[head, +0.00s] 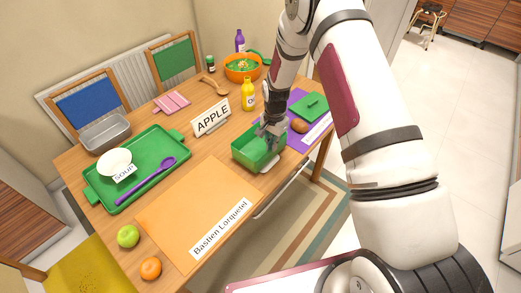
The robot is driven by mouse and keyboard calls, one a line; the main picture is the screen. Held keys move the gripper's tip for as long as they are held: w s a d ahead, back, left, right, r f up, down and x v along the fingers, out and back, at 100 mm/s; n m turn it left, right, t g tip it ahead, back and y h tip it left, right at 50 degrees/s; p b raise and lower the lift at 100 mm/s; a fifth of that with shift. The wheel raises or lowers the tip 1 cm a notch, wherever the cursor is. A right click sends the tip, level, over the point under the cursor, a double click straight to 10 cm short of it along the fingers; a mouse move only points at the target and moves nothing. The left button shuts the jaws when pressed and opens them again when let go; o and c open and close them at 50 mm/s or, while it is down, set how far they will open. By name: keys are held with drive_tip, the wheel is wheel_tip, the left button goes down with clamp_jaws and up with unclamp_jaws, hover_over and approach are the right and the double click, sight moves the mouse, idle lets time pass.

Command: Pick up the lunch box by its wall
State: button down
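The lunch box is a green open box (249,158) on the right part of the wooden table, near its front edge. My gripper (268,140) is above and at the far right part of the box, reaching down at its rim. The fingers are small and dark here. I cannot tell whether they are open or shut, or whether they touch the wall. My arm comes down from the top right and hides part of the area behind the box.
An APPLE sign (211,118) stands left of the box. An orange placemat (190,205) lies in front left. A purple mat (306,104) with a green lid (313,105) and a brown round item (299,126) is at right. A yellow bottle (248,96) stands behind.

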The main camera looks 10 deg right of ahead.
drive_tip(key=shift+r, duration=0.4)
drive_tip(key=shift+r, duration=1.5)
